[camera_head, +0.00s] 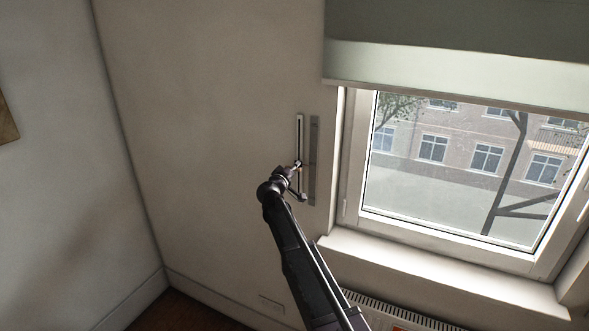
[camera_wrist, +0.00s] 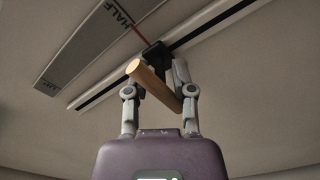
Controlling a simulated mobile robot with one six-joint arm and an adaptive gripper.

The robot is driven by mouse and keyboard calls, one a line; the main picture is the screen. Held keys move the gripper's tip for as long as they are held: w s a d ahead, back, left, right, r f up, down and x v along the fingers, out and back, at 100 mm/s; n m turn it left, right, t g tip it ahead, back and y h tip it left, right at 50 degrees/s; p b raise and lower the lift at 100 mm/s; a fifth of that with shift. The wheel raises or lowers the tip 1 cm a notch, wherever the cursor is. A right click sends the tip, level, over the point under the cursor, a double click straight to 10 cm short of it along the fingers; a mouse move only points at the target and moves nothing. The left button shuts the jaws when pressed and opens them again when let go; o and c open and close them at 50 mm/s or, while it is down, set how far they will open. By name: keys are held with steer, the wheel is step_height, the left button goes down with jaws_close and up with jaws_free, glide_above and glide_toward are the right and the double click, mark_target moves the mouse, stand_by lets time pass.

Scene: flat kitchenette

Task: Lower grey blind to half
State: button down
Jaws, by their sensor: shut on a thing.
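The grey blind (camera_head: 450,62) covers the upper part of the window, its bottom rail above the visible pane. To the left of the window, a slim vertical slider track (camera_head: 300,135) is fixed to the wall; it also shows in the wrist view (camera_wrist: 95,96). A black slider block (camera_wrist: 153,54) sits on it with a wooden handle (camera_wrist: 146,76). My gripper (camera_wrist: 160,82) is shut on this handle. The grey scale plate (camera_wrist: 85,50) beside the track reads "HALF"; a thin reddish line runs between that word and the block. In the head view my gripper (camera_head: 297,168) is at the track.
A window sill (camera_head: 430,262) juts out under the window, with a radiator (camera_head: 395,312) below it. A small wall plate (camera_head: 271,304) is low on the wall. The wall left of the track is bare up to the corner.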

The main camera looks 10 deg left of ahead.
steer(key=c, duration=0.7)
jaws_free()
steer(key=shift+v, duration=6)
steer(key=shift+r, duration=0.1)
